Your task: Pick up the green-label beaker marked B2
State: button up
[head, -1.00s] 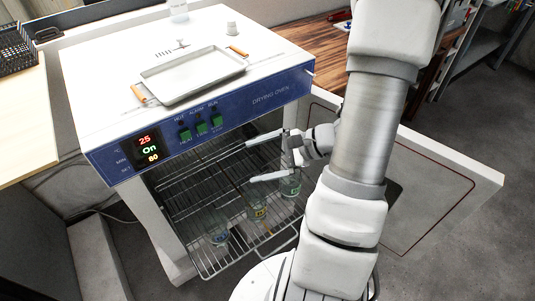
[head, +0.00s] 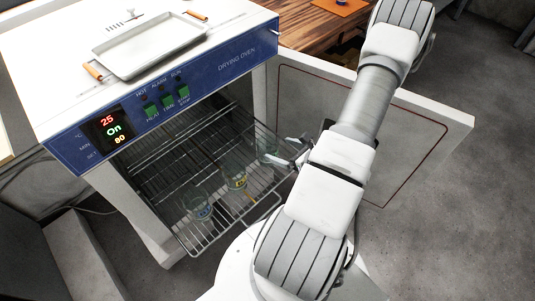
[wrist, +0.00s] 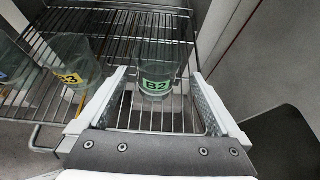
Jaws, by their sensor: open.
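The green-label beaker B2 (wrist: 157,72) stands upright on the wire rack (wrist: 55,105), its label facing the wrist camera. My gripper (wrist: 158,75) is open, with one finger to the left and one to the right of B2. The beaker appears between or just beyond the fingertips; contact cannot be told. In the head view, my gripper (head: 276,150) is at the rack's right side, beside the clear beaker B2 (head: 266,146), whose label is hidden there.
The yellow-label beaker B3 (wrist: 75,62) stands left of B2, close to my left finger. A blue-label beaker (head: 199,207) stands farther left. The drying oven (head: 235,70) is above the rack. Its open door (head: 420,120) lies to the right. A tray (head: 150,48) rests on top.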

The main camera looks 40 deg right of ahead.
aim_at(261, 144)
jog(key=x, duration=0.5)
jog(key=shift+b, duration=0.4)
jog(key=b+x, duration=0.1)
jog(key=x, duration=0.3)
jog(key=shift+a+f+b, duration=0.25)
jog(key=shift+f+b, duration=0.1)
jog(key=shift+f, duration=0.1)
jog(key=shift+w+f, duration=0.15)
jog(key=shift+w, duration=0.25)
jog(key=c, duration=1.2)
